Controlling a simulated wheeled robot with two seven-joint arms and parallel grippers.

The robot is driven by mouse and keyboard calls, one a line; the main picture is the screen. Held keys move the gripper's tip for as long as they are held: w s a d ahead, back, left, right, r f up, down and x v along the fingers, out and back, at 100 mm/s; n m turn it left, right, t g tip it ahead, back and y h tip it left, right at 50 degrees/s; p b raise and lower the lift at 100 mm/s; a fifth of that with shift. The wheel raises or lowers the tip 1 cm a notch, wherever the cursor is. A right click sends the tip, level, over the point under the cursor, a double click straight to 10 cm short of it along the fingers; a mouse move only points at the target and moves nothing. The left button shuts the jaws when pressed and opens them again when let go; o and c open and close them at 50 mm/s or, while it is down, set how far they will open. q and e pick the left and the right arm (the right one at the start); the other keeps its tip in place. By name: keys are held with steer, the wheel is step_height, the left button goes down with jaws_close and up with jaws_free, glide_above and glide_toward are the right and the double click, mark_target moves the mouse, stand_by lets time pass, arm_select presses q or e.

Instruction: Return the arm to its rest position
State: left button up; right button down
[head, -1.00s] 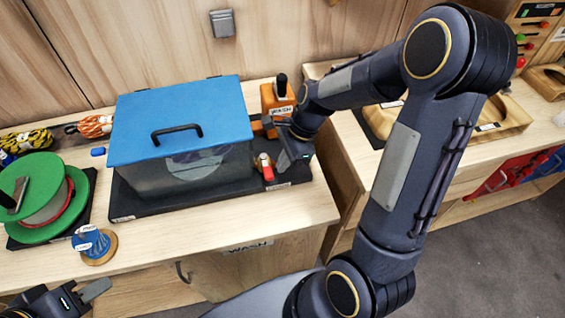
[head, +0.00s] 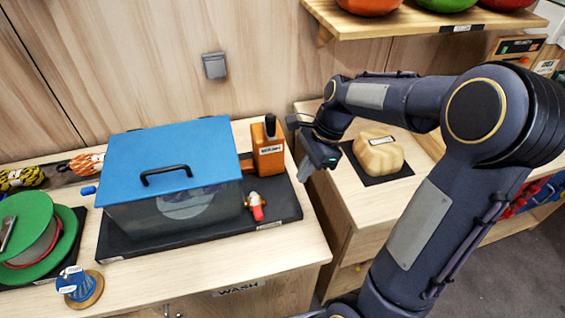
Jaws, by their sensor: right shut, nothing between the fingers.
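My right arm reaches in from the right. Its gripper (head: 305,172) is shut and empty, held above the gap between the wash bench (head: 310,235) and the bench to its right. It is apart from the wash station, to the right of the orange lever block (head: 267,148). The wash tank, with its blue lid (head: 170,160) closed, stands on a black base (head: 285,203). A brass tap with a red end (head: 257,206) sits at the tank's front right. My left gripper is out of view.
A shelf (head: 430,22) with colored holds hangs above. A green spool (head: 28,235) and a small blue spool (head: 80,287) stand at left.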

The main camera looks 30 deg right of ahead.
steer(key=s+a+r+n+t, duration=0.2)
steer(key=s+a+n, duration=0.2)
steer(key=s+n, duration=0.4)
steer(key=s+a+r+n+t, duration=0.1)
steer(key=s+a+n+t, duration=0.2)
steer(key=s+n, duration=0.5)
steer(key=shift+a+r+n+h, duration=0.35)
steer(key=shift+a+n, duration=0.35)
steer(key=shift+n, duration=0.3)
steer(key=shift+r, duration=0.1)
